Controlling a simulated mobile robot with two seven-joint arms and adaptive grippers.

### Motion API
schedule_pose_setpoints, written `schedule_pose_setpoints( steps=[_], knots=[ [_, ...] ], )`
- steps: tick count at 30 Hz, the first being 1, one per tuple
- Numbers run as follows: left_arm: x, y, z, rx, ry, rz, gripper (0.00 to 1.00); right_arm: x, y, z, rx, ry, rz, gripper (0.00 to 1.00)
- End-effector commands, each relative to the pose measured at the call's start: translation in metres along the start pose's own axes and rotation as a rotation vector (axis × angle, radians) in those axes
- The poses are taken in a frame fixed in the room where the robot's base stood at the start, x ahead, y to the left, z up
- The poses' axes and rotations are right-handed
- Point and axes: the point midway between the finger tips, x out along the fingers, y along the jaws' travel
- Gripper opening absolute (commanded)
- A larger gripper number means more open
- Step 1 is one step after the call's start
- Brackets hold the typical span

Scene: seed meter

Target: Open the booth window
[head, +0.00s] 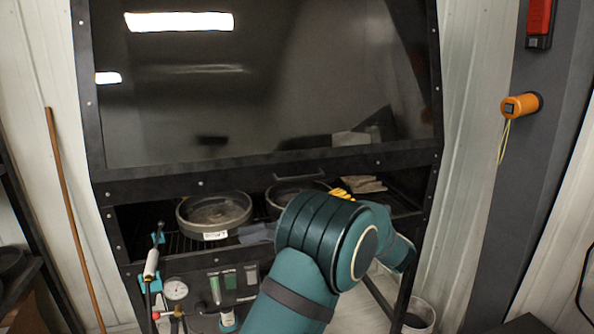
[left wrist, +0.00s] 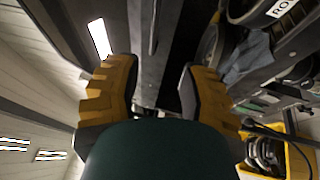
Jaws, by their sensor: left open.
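The booth window (head: 260,90) is a large dark glass pane in a black frame. Its lower frame bar (head: 235,178) sits above an open gap into the booth. A thin dark handle (head: 300,175) shows at this bar, right of centre. My teal arm crosses the lower middle of the head view and hides part of the gap. My left gripper (left wrist: 158,90) shows in the left wrist view with its two yellow fingers apart and nothing between their pads. Dark frame bars lie beyond the fingertips; contact cannot be made out. My right gripper is not in view.
A round labelled pan (head: 214,212) sits on the rack inside the booth, with a second pan beside it. A gauge (head: 176,289) and fittings are below. A wooden pole (head: 72,210) leans at left. An orange device (head: 521,105) hangs on the right post.

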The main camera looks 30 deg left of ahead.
Motion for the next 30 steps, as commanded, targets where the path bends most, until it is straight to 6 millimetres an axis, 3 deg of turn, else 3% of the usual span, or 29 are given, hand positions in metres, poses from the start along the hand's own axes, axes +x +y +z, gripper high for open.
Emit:
schedule_pose_setpoints(
  steps=[8, 21, 30],
  knots=[
    [0.018, 0.008, -0.003, -0.030, 0.031, 0.008, 0.41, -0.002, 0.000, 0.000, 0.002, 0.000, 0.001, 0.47],
    [0.101, 0.008, -0.005, -0.027, 0.028, 0.009, 0.41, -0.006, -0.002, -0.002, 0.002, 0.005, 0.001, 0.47],
    [0.135, 0.008, -0.006, -0.026, 0.027, 0.008, 0.41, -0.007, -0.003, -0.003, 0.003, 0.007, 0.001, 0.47]
  ],
)
